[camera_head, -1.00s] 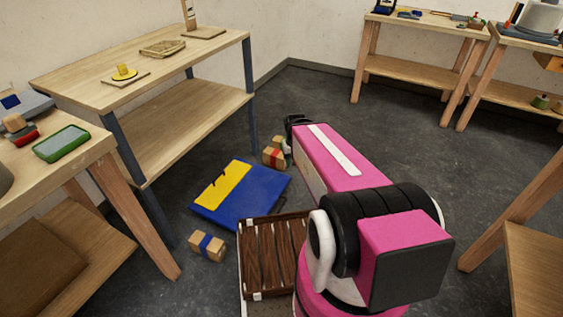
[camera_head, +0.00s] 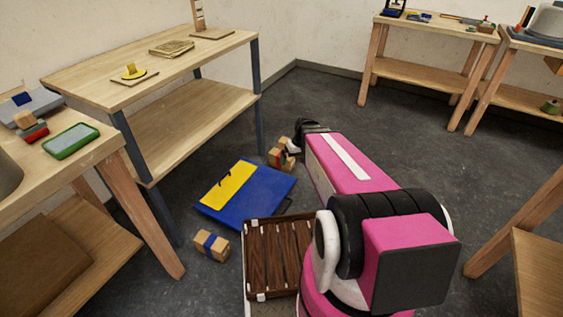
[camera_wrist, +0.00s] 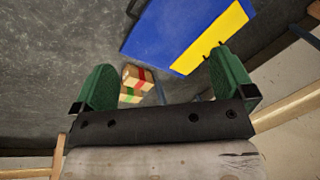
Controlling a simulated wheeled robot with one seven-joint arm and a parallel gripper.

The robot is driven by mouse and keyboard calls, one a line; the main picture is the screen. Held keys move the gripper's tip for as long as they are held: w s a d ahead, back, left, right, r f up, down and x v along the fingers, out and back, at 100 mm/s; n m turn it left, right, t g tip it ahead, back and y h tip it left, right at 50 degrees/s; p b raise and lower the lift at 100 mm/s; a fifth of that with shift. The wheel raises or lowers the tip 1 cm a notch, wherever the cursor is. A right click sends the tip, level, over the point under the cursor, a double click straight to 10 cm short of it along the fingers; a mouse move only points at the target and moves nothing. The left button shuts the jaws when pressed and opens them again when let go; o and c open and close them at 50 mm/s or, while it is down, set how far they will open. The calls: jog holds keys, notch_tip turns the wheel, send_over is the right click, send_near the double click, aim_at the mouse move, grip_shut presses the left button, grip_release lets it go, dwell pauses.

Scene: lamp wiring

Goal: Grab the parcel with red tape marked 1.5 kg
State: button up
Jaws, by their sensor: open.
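The parcel with red tape (camera_head: 275,157) is a small tan box on the floor beyond the blue folder, close to the end of my arm. In the wrist view the red-taped parcel (camera_wrist: 138,76) shows beyond my open fingers, nearer the left one, and nothing is between the fingers. A parcel with green tape (camera_wrist: 130,95) is right beside it, partly hidden by my gripper. My gripper (camera_wrist: 165,78) has green fingers spread wide. In the head view my arm hides most of the gripper. The weight marking cannot be read.
A blue folder with a yellow panel (camera_head: 247,194) lies on the floor beside the parcels. A blue-taped parcel (camera_head: 211,246) and a dark slatted crate (camera_head: 247,262) are nearer. A wooden table with blue legs (camera_head: 125,98) stands at left. Floor to the right is clear.

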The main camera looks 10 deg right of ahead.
jog(key=w+d+f+n+t+y, duration=0.1)
jog(key=w+f+n+y, duration=0.25)
jog(key=w+f, duration=1.05)
jog(key=n+t+y, duration=0.5)
jog(key=t, duration=0.2)
send_near(293, 159)
jog(key=w+a+f, duration=0.1)
jog(key=a+f, duration=0.1)
jog(key=shift+m, duration=0.25)
jog(key=x, duration=0.4)
jog(key=shift+w+a, duration=0.1)
jog(key=shift+w, duration=0.3)
jog(key=shift+r+x, duration=0.2)
jog(key=shift+x, duration=2.55)
jog(key=shift+s+a, duration=0.15)
jog(key=shift+a, duration=0.05)
jog(key=c, duration=1.5)
jog(key=shift+r, duration=0.15)
jog(key=shift+c, duration=1.3)
